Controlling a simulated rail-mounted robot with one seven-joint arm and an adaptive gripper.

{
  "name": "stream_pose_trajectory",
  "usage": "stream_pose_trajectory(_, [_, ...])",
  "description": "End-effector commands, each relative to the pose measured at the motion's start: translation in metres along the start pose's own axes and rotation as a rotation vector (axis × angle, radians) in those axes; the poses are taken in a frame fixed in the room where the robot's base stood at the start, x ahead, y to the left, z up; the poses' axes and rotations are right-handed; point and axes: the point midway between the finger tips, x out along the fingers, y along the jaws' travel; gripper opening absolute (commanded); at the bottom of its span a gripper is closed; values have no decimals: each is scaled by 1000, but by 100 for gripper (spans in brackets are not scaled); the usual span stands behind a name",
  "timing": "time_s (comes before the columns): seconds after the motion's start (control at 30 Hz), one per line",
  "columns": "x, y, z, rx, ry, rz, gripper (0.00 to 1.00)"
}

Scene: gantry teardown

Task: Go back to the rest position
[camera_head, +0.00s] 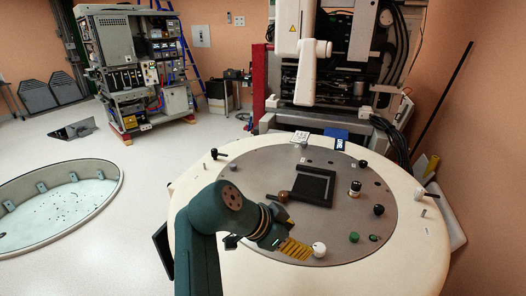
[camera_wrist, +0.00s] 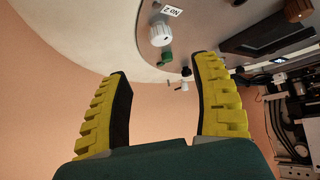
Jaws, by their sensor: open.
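My gripper (camera_head: 302,238) is at the end of my dark green arm, low over the near part of the round grey plate (camera_head: 262,178). Its yellow ribbed fingers are spread apart, with nothing between them. A white ball-shaped knob (camera_head: 319,249) is close beside the fingertips; I cannot tell whether they touch. In the wrist view the open fingers (camera_wrist: 162,70) point toward the plate's rim, and a white and green knob (camera_wrist: 160,33) near a "No 2" label (camera_wrist: 172,11) lies beyond the fingertips.
The cream table (camera_head: 420,268) surrounds the plate. A black square frame (camera_head: 314,187), a brown knob (camera_head: 283,195), a black knob (camera_head: 379,210) and a green knob (camera_head: 354,237) stand on the plate. Machinery (camera_head: 345,80) is behind it. Open floor (camera_head: 140,175) lies left.

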Motion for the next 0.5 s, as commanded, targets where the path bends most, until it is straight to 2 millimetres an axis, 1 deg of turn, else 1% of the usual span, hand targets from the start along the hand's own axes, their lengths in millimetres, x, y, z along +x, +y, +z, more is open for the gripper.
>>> stream_pose_trajectory(0.03, [14,6,7,-11,-5,25,64])
stream_pose_trajectory(0.07, [22,10,12,-19,-9,40,64])
stream_pose_trajectory(0.13, [46,24,25,-21,-14,68,64])
stream_pose_trajectory(0.2, [57,33,30,13,-27,41,64])
stream_pose_trajectory(0.37, [70,39,34,67,-53,-104,64])
stream_pose_trajectory(0.47, [67,41,30,69,-52,-249,64])
stream_pose_trajectory(0.5, [62,41,27,64,-43,-320,64])
